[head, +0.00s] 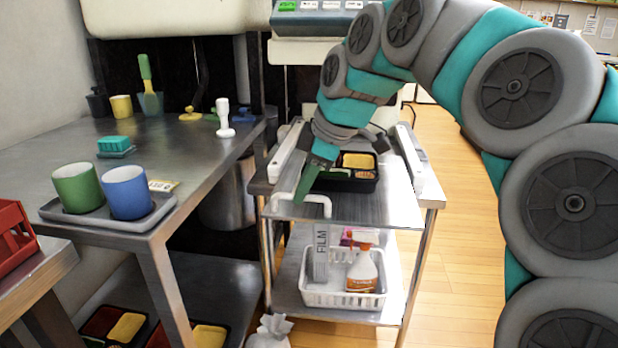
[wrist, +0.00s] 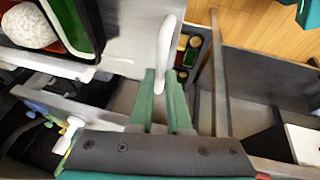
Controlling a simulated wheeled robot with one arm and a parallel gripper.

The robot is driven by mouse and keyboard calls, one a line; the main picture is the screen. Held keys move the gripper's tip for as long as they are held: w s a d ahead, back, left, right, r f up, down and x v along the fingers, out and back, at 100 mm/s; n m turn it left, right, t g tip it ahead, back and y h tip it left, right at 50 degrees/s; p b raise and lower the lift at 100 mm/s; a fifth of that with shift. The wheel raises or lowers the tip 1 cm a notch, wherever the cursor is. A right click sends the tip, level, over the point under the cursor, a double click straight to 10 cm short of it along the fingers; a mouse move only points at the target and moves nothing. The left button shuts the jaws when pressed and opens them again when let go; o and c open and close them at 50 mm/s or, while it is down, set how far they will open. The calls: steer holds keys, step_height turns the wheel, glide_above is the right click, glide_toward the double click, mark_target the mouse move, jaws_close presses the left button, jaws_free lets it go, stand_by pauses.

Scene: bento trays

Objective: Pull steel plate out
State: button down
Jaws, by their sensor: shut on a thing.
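The steel plate (head: 385,210) is a flat grey shelf at the top of a metal cart, between two white side rails. A white bent bar handle (head: 318,199) is at its front left; it also shows in the wrist view (wrist: 168,35). My gripper (head: 301,190) reaches down over the plate's front, its green fingers shut on the white handle. In the wrist view the fingers (wrist: 161,82) close around the handle's lower end. A black bento tray (head: 345,184) with yellow and brown food sits on the plate, partly hidden by my gripper.
A white basket (head: 345,298) with a film box and an orange spray bottle stands on the cart's lower shelf. A steel table (head: 160,160) at left holds a green cup (head: 76,187) and a blue cup (head: 127,192). Wooden floor (head: 455,220) is clear at right.

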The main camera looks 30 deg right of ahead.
steer(key=s+a, duration=0.4)
steer(key=s, duration=0.2)
steer(key=shift+s+a+b, duration=0.3)
steer(key=shift+s+b, duration=0.1)
steer(key=c, duration=0.9)
jaws_free()
steer(key=shift+o, duration=0.2)
steer(key=shift+r, duration=0.1)
steer(key=v, duration=0.7)
steer(key=shift+s+r, duration=0.15)
steer(key=shift+r, duration=0.15)
steer(key=shift+d, duration=0.1)
